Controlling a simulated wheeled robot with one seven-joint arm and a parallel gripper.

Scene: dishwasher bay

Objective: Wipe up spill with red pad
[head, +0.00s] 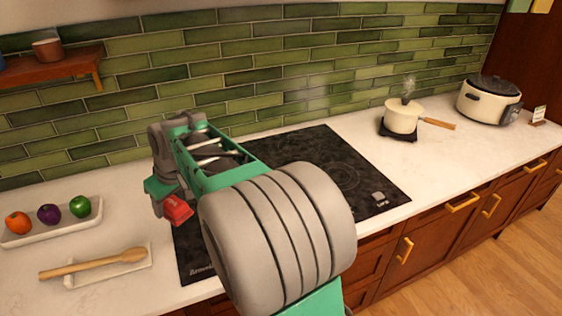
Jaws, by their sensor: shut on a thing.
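The red pad (177,209) is at the end of my arm, over the left edge of the black cooktop. My gripper (165,197) is shut on the red pad. I cannot tell whether the pad touches the surface. No spill shows in the head view. My arm covers much of the cooktop (305,150), so anything beneath it is hidden.
A white tray (52,233) with three vegetables and a wooden spoon (95,264) on a rest lie at the left. A steaming pot (403,117) and a slow cooker (488,100) stand at the right.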

